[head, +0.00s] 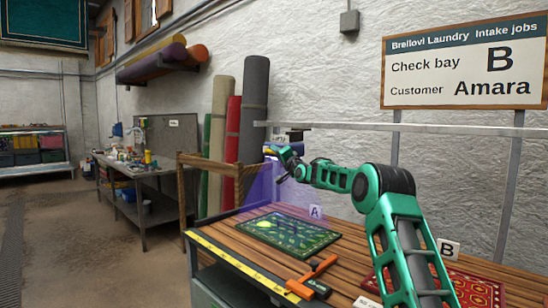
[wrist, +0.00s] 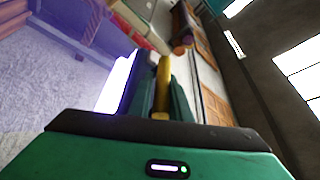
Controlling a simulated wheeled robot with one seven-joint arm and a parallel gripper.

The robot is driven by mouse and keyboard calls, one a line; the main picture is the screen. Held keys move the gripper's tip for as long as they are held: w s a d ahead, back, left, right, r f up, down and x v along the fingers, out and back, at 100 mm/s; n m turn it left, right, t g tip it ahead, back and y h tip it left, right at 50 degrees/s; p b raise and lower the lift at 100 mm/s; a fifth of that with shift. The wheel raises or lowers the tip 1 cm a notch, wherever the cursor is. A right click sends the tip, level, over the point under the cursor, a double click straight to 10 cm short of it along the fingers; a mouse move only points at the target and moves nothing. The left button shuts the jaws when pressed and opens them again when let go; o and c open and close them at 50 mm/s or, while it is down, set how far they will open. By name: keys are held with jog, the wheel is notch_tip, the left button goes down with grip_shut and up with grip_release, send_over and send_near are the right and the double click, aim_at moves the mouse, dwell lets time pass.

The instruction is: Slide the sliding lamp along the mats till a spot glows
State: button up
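The sliding lamp (head: 270,149) hangs from the wall rail, above the far left end of the table. Its violet beam falls on the left part of the green mat (head: 318,240) by tag A. The red mat (head: 482,291) by tag B lies at the right, partly behind my arm and outside the beam. My gripper (head: 283,166) is at the lamp. In the wrist view, my gripper (wrist: 161,88) has its fingers closed around a yellow handle (wrist: 163,72), beside the bright lamp tube (wrist: 116,84).
The wall sign (head: 463,68) reads check bay B, customer Amara. The rail (head: 400,130) runs along the wall to the right. An orange tool (head: 312,277) lies at the table's (head: 232,256) front edge. Rolled rugs (head: 254,105) stand behind the table's left end.

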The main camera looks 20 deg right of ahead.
jog(key=shift+d+f, duration=0.1)
jog(key=shift+d, duration=0.05)
jog(key=shift+s+f, duration=0.1)
jog(key=shift+s, duration=0.45)
jog(key=a+v, duration=0.1)
jog(key=v, duration=0.8)
jog(key=shift+s+d, duration=0.25)
jog(key=shift+d, duration=0.15)
jog(key=shift+a+f, duration=0.1)
jog(key=shift+f, duration=0.05)
